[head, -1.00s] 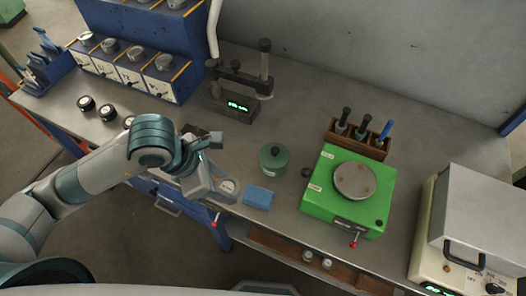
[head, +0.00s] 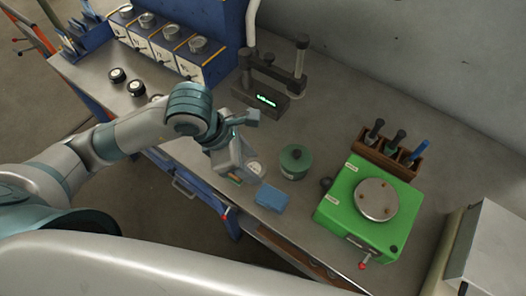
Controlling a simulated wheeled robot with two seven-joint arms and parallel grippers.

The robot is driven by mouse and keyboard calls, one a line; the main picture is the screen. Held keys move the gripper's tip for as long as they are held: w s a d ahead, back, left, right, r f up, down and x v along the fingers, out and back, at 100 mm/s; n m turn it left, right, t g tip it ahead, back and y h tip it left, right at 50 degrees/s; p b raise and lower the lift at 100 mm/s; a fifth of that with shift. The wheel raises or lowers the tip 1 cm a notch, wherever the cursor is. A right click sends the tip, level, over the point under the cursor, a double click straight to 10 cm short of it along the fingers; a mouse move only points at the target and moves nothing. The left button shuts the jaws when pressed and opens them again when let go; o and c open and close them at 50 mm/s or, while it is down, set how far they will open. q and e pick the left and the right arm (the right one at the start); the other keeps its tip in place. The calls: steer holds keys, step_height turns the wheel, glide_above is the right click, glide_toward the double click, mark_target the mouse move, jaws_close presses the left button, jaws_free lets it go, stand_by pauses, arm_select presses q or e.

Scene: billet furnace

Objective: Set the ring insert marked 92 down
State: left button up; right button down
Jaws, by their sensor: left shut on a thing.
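My left gripper (head: 240,158) is over the front part of the workbench, left of the green jar, with its fingers pointing downward. It is shut on a round ring insert with a pale face (head: 254,169), which shows partly beside the fingers. The fingers hide the rest of it, and the number 92 cannot be read. I cannot tell whether it touches the bench top. My right gripper is not in view.
Behind are a dark gauge stand with a lit display (head: 264,101) and a wooden tool rack (head: 400,161). A green box with a round plate (head: 345,215) is further right.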

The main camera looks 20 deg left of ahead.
arm_select(q)
steer(key=shift+w+a+f+b, duration=0.1)
steer(key=shift+w+f+b, duration=0.55)
steer(key=shift+b, duration=1.35)
steer(key=b, duration=0.2)
steer(key=shift+w+a+f+b, duration=0.1)
steer(key=shift+w+a+b, duration=0.05)
steer(key=shift+w+b, duration=0.25)
steer(key=w+f+p, duration=0.1)
steer(key=w, duration=0.1)
steer(key=w+a+f+p, duration=0.1)
steer(key=w+f, duration=0.1)
steer(key=w, duration=0.1)
steer(key=w+f+p, duration=0.1)
steer(key=w+p, duration=0.1)
steer(key=w, duration=0.1)
steer(key=shift+w+a+f, duration=0.15)
steer(key=shift+a+f, duration=0.15)
steer(key=shift+w+f, duration=0.3)
steer(key=shift+w, duration=0.05)
